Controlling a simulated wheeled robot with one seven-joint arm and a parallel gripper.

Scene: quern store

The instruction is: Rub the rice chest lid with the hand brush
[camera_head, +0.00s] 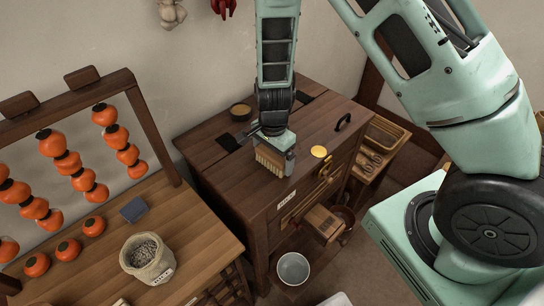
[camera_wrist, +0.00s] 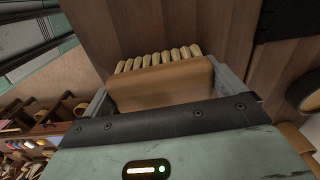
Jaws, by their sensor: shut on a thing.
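My gripper (camera_head: 283,155) is shut on the hand brush (camera_head: 268,160), a wooden block with pale bristle tufts. In the wrist view the brush (camera_wrist: 160,84) sits between my gripper's fingers (camera_wrist: 165,95), its tufts toward the brown wood. The rice chest is the dark brown wooden chest in the middle of the head view, and its lid (camera_head: 238,186) is its flat top. The brush is over the front part of the lid. I cannot tell whether the bristles touch the wood.
At left, a table (camera_head: 195,225) holds a sack (camera_head: 147,257), a dark blue block (camera_head: 134,209) and persimmons under a rack. A grey bucket (camera_head: 293,269) stands below.

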